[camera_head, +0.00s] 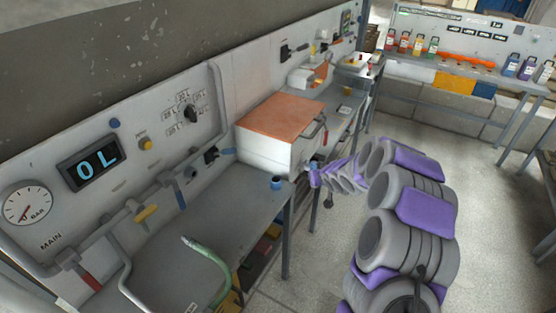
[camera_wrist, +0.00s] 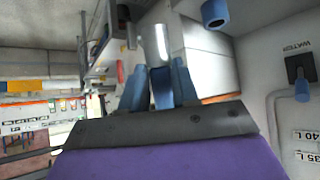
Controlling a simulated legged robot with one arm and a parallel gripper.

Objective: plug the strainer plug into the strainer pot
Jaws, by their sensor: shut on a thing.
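My gripper (camera_head: 313,171) is at the end of my purple and grey arm, off the bench's front edge near the white box. In the wrist view its blue fingers (camera_wrist: 160,80) are shut on the strainer plug (camera_wrist: 155,42), which shows as a shiny silver cylinder with a blue part between the fingers. A small blue cup with a dark opening, apparently the strainer pot (camera_head: 276,183), stands on the bench left of my gripper. It seems to show at the top of the wrist view (camera_wrist: 215,13), apart from the plug.
The white box with an orange lid (camera_head: 280,116) stands on the bench just behind the pot. The grey bench (camera_head: 235,205) has bare surface around the pot. A green hose (camera_head: 205,250) lies at the front left. The wall panel (camera_head: 145,150) carries pipes, levers and a gauge.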

